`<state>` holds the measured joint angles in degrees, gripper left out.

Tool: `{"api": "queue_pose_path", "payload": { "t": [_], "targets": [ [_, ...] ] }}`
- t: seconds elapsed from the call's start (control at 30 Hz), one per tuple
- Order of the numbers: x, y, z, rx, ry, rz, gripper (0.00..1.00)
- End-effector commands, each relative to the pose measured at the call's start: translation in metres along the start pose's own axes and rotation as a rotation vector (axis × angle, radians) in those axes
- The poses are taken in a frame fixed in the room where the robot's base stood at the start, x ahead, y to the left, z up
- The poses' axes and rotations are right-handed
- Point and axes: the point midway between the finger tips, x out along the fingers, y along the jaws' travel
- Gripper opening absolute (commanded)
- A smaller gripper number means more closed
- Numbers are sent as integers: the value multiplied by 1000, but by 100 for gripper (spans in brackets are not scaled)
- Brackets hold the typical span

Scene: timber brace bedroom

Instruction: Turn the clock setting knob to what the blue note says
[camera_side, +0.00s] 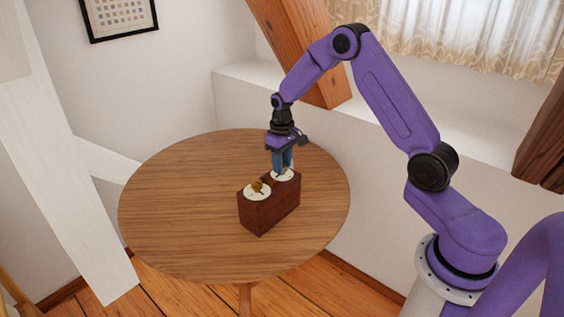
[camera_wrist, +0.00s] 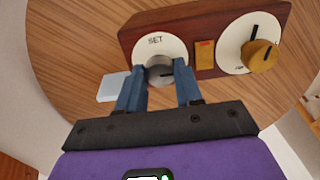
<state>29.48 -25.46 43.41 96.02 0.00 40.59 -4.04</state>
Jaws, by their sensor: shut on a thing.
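The clock is a dark reddish-brown wooden box (camera_side: 270,212) on the round table, with two white dials on its face; its body also shows in the wrist view (camera_wrist: 205,28). The grey setting knob (camera_wrist: 160,70) sits on the dial marked "SET", with a dark pointer line on that dial. My gripper (camera_side: 282,168) points down at the far dial. In the wrist view its blue fingers (camera_wrist: 160,72) are shut on the grey knob, one on each side. A pale blue note (camera_wrist: 113,86) lies flat on the table beside the box; no writing on it is readable.
A second dial carries a brass-coloured knob (camera_wrist: 259,55) with a dark pointer line. A small orange plate (camera_wrist: 205,54) with a red mark sits between the dials. The wooden table (camera_side: 175,200) is otherwise clear. A slanted timber (camera_side: 300,45) rises behind it.

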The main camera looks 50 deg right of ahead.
Motion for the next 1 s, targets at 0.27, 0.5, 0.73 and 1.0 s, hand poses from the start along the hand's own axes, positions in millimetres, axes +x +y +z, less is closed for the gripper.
{"api": "queue_pose_path", "payload": {
  "t": [0.27,0.5,0.73,1.0],
  "targets": [
    [-1,0,-1,-1,2,0,5],
    [-1,0,0,0,2,0,61],
    [-2,0,0,0,2,0,61],
    [-38,0,-2,0,7,1,61]
  ]
}}
